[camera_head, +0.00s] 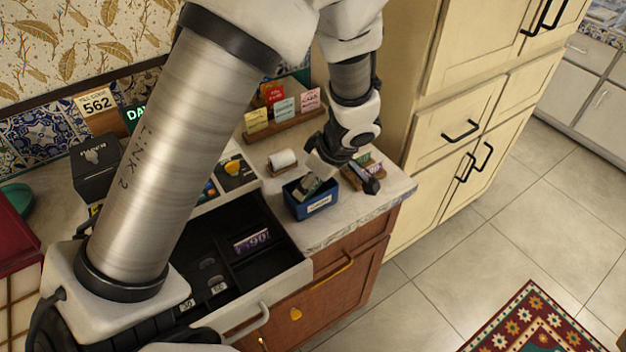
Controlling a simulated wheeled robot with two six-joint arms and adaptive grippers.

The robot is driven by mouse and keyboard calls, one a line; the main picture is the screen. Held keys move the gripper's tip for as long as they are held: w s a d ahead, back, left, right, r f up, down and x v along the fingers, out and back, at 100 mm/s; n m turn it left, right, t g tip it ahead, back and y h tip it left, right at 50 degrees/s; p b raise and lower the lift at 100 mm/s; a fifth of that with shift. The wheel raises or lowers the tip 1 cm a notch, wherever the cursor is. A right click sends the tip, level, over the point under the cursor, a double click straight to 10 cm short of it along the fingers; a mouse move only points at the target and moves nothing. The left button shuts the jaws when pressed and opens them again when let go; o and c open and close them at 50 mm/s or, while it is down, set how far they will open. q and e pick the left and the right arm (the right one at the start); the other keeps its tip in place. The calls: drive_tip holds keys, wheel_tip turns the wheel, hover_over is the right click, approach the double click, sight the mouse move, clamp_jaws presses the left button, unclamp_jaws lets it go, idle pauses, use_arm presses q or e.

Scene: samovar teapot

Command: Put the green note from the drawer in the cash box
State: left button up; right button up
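A small blue box (296,207) with a white label, which I take for the cash box, stands on the counter right of the open drawer (285,268). A greyish-green note (307,184) sits tilted in its open top; I cannot tell if it rests on the bottom. My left gripper (343,175) is just above and right of the box. Its fingers look spread, one beside the note and the other further right; contact with the note is unclear. A purple note (252,241) lies in a drawer compartment. My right gripper is not in view.
My arm hides part of the drawer and counter. A tall cream cabinet (455,110) stands at right.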

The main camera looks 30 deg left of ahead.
use_arm(q)
drive_tip(key=shift+b, duration=0.4)
idle(0.5)
drive_tip(key=o, duration=0.7)
drive_tip(key=shift+o, duration=0.2)
drive_tip(key=shift+r, duration=0.1)
drive_tip(key=shift+r+p, duration=2.05)
drive_tip(key=shift+r, duration=1.45)
